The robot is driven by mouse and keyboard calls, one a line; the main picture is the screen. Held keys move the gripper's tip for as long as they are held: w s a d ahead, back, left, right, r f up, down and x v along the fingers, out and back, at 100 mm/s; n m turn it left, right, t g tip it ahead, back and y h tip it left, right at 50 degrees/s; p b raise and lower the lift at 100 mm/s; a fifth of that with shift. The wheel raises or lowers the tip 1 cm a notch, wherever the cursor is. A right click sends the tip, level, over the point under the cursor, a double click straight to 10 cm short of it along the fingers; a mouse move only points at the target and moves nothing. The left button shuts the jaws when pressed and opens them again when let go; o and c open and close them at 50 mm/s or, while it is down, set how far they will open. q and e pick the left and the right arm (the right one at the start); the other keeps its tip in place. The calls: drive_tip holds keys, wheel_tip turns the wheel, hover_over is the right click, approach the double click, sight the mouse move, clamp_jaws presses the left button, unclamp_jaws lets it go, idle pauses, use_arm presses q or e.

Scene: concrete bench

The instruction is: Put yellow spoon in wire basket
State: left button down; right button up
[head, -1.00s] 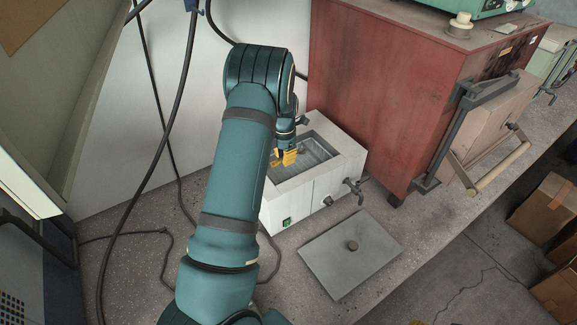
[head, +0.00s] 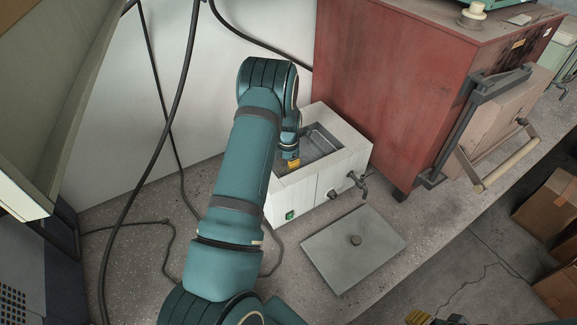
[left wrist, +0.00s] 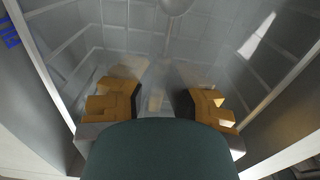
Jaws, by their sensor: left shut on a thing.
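My left gripper (head: 292,163) reaches down into the open basin of a white box-shaped bath (head: 345,160). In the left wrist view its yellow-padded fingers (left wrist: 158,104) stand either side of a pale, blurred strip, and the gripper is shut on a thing. I cannot make out that thing clearly, nor tell whether it is the yellow spoon. Thin grid lines like a wire basket (left wrist: 75,37) show around and below the fingers. A rounded grey shape (left wrist: 175,5) is at the top edge. My right gripper (head: 436,319) shows only at the bottom edge of the head view, its state unclear.
A grey lid (head: 330,262) with a knob lies flat in front of the bath. A tap (head: 358,184) sticks out of the bath's front. A red cabinet (head: 400,90) stands close at the right. Black cables (head: 172,130) hang at the left.

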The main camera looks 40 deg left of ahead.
use_arm(q)
drive_tip(key=shift+f, duration=0.25)
drive_tip(key=shift+f, duration=0.2)
drive_tip(key=c, duration=1)
unclamp_jaws()
drive_tip(key=shift+c, duration=0.2)
drive_tip(key=shift+r, duration=0.1)
wheel_tip(320, 180, up, 12)
drive_tip(key=shift+p, duration=0.3)
